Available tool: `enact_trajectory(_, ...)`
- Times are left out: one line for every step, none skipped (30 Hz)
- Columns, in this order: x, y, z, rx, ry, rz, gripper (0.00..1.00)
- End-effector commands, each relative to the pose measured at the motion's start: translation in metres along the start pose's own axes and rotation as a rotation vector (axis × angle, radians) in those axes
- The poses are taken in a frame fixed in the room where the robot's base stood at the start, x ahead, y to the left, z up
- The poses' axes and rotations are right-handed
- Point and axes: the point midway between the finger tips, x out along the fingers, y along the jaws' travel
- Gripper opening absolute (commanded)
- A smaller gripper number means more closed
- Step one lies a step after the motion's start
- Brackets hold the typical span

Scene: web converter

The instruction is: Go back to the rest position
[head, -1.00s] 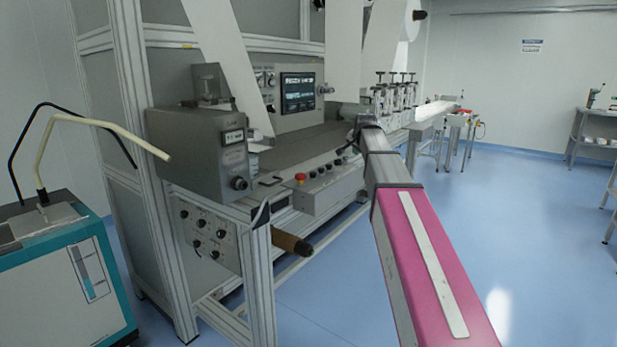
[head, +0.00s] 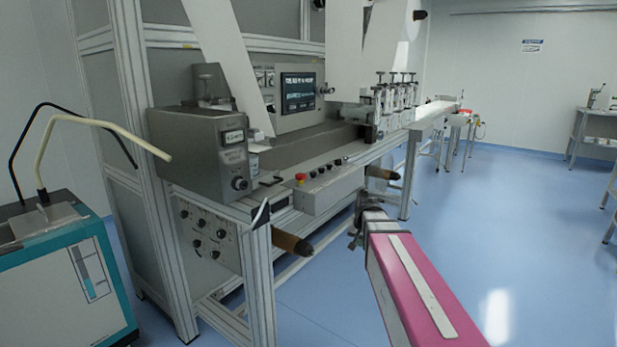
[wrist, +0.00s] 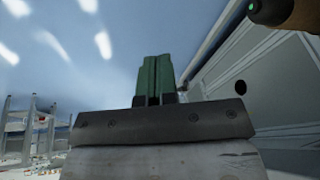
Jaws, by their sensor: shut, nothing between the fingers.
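My gripper shows in the wrist view (wrist: 153,80), its two green fingers side by side and touching, with nothing between them. In the head view the end of my pink arm (head: 405,265) is low in front of the web converter (head: 325,190). My gripper is small and hard to make out there. The arm's end looks apart from the machine's frame, just right of a brown roller (head: 292,243).
A second brown roller (head: 382,173) sticks out above my arm's end. The wrist view shows a dark round part (wrist: 285,12) at top right. A teal-sided machine (head: 65,265) stands at left. Blue floor (head: 530,220) is clear at right.

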Motion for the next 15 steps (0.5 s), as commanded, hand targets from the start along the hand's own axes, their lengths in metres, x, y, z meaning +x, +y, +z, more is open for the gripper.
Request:
enact_trajectory(0.01, 0.009, 0.028, -0.03, -0.035, 0.011, 0.0)
enact_trajectory(0.016, 0.013, 0.041, -0.051, -0.054, 0.016, 0.0)
enact_trajectory(0.023, 0.018, 0.057, -0.078, -0.08, 0.022, 0.0)
enact_trajectory(0.028, 0.022, 0.07, -0.097, -0.1, 0.027, 0.0)
enact_trajectory(0.033, 0.026, 0.083, -0.118, -0.12, 0.031, 0.0)
enact_trajectory(0.039, 0.032, 0.1, -0.145, -0.147, 0.036, 0.0)
enact_trajectory(0.043, 0.035, 0.112, -0.163, -0.165, 0.039, 0.0)
enact_trajectory(0.046, 0.039, 0.124, -0.183, -0.184, 0.041, 0.0)
enact_trajectory(0.051, 0.044, 0.138, -0.206, -0.207, 0.044, 0.0)
enact_trajectory(0.053, 0.047, 0.149, -0.222, -0.224, 0.046, 0.0)
enact_trajectory(0.056, 0.05, 0.158, -0.238, -0.239, 0.047, 0.0)
enact_trajectory(0.059, 0.053, 0.169, -0.255, -0.258, 0.048, 0.0)
enact_trajectory(0.06, 0.056, 0.176, -0.268, -0.269, 0.048, 0.0)
enact_trajectory(0.061, 0.058, 0.182, -0.278, -0.279, 0.049, 0.0)
enact_trajectory(0.063, 0.06, 0.189, -0.29, -0.291, 0.049, 0.0)
